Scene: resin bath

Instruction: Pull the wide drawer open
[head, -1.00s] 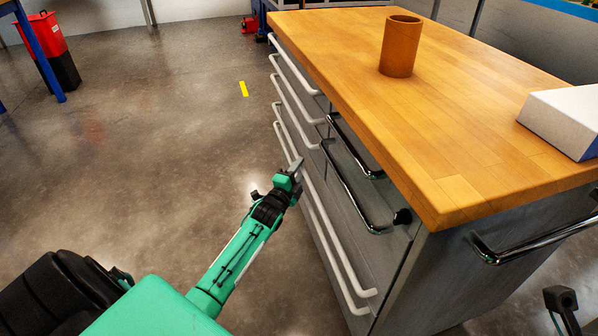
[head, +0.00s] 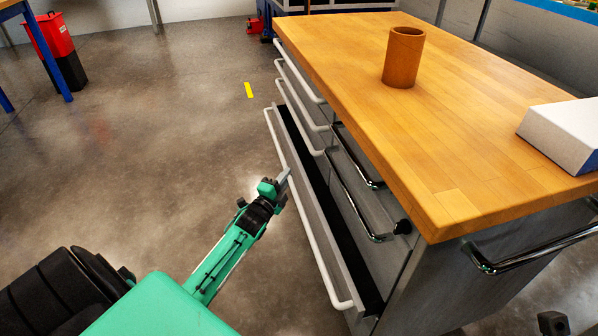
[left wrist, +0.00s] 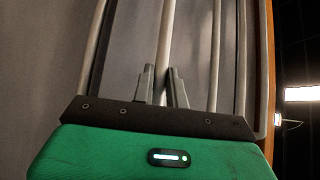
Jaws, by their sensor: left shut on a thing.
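The wide drawer (head: 338,257) is the low one on the long side of the grey cabinet, and it stands partly open. A dark gap shows behind its front panel. Its long pale bar handle (head: 309,230) runs along the front. My left gripper (head: 284,178) is at this handle, about midway along it. In the left wrist view, the two grey fingers (left wrist: 162,82) are on either side of the handle bar (left wrist: 166,35), shut on it. The fingertips are small in the head view. My right gripper cannot be made out.
Other drawers with pale handles (head: 302,82) and dark chrome handles (head: 352,205) are above and beside it. The wooden top (head: 460,120) carries a brown cup (head: 403,58) and a white box (head: 565,130). The floor (head: 170,150) left of the cabinet is clear.

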